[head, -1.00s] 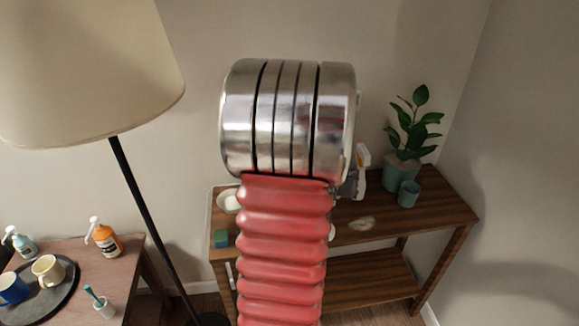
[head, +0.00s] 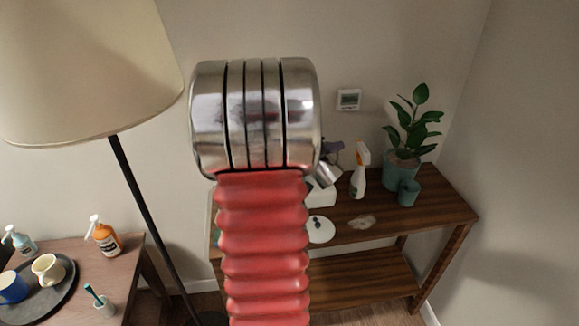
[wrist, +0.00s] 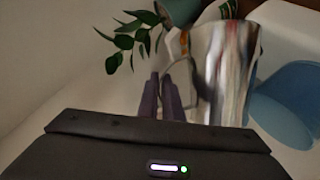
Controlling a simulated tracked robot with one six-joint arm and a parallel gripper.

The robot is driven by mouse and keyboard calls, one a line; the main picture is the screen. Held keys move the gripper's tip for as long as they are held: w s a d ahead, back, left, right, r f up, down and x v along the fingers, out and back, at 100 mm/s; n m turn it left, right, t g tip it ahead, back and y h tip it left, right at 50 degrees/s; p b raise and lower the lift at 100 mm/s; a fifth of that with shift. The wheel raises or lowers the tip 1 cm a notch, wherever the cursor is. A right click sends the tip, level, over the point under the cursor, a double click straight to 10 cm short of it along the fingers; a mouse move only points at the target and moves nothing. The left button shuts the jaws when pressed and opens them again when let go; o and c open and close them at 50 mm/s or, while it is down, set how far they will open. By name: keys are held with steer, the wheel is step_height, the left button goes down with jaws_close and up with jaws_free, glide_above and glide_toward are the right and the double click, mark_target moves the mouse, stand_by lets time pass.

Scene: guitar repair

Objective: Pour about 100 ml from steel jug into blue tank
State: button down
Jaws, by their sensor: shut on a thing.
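The steel jug (wrist: 226,70) is large and close in the wrist view, right of my dark fingers. My gripper (wrist: 168,95) is shut on its handle. In the head view the jug (head: 327,173) is tilted, just right of my metal arm joint, with my purplish gripper (head: 333,147) behind it. It is over or beside a white box-like body (head: 322,195) on the wooden shelf. Blue rounded shapes (wrist: 288,118), perhaps the blue tank, lie right of and beyond the jug in the wrist view. I cannot see any liquid stream. My arm hides much of the shelf's left part.
On the shelf (head: 440,205) stand a white spray bottle (head: 359,172), a potted plant (head: 403,170) and a teal cup (head: 408,193). A white lid (head: 320,230) and a pale patch (head: 362,222) lie near its front. A floor lamp (head: 128,180) stands left.

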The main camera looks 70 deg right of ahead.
steer(key=shift+w+r+n, duration=0.4)
steer(key=shift+r, duration=0.2)
steer(key=shift+w+d+r+n+p, duration=0.1)
steer(key=shift+w+r+n+p, duration=0.2)
steer(key=shift+p, duration=0.2)
steer(key=shift+r+g, duration=0.1)
steer(key=shift+g, duration=0.2)
steer(key=shift+w+d+n+g+h+p, duration=0.1)
steer(key=shift+w+n+g+h+p, duration=0.2)
steer(key=shift+w+n+p, duration=0.4)
stand_by(2.0)
steer(key=shift+s+a+f+m+t, duration=0.1)
steer(key=shift+s+f+m+t, duration=0.2)
steer(key=shift+s+m, duration=0.3)
steer(key=shift+s+a+f+m+t, duration=0.1)
steer(key=shift+s+f+m+t, duration=0.15)
steer(key=shift+s+m, duration=0.35)
steer(key=shift+s+f, duration=0.15)
steer(key=shift+f, duration=0.15)
steer(key=shift+s+a+f+m+t, duration=0.1)
steer(key=shift+s+f+m+t, duration=0.25)
steer(key=shift+f+m, duration=0.15)
steer(key=shift+s+f+m+t, duration=0.2)
steer(key=shift+s+f+m, duration=0.2)
steer(key=shift+f, duration=0.15)
